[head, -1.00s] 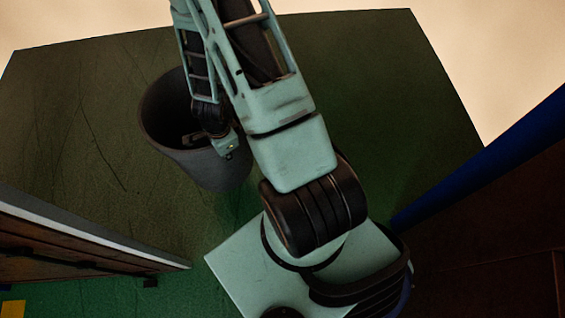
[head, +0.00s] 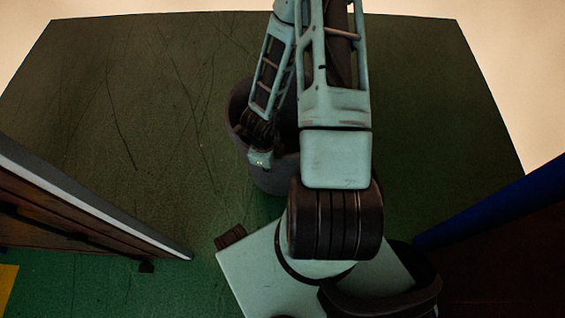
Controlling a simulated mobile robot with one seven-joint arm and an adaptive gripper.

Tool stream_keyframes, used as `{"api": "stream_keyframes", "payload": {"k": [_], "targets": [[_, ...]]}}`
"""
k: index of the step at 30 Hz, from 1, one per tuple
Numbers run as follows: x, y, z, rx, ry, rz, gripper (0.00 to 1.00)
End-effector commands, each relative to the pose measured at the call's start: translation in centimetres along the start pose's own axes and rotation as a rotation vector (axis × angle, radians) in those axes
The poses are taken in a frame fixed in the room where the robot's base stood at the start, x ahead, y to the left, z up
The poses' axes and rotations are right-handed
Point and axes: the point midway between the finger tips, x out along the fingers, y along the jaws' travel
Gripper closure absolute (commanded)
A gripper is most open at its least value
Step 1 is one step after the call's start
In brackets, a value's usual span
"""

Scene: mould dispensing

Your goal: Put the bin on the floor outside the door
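The dark grey, round, open-topped bin (head: 272,180) is in the middle of the head view, beyond the doorway edges. My arm covers its right side and part of its mouth. My gripper (head: 259,143) is at the bin's near left rim. Its fingertips are hidden, but the bin has moved along with it, so it appears shut on the rim. The bin looks roughly upright. I cannot tell whether its base touches the floor.
A door or wall panel with a pale edge (head: 95,205) stands at the left. A blue post (head: 495,202) and dark brown panel are at the right. The green floor (head: 150,110) is clear around the bin, with pale ground beyond it.

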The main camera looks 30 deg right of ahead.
Motion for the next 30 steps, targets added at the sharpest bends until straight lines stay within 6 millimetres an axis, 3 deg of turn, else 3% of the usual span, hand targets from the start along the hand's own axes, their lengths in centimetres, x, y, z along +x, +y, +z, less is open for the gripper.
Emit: {"api": "stream_keyframes", "payload": {"k": [1,12,19,30], "targets": [[0.4,-1.3,-0.1,0.004,0.001,-0.012,1.0],[4.1,-7.9,-0.8,0.0,0.001,-0.012,1.0],[7.9,-10.1,-1.1,-0.001,0.002,-0.009,1.0],[9.8,-11.6,-1.3,-0.002,0.001,-0.008,1.0]]}}
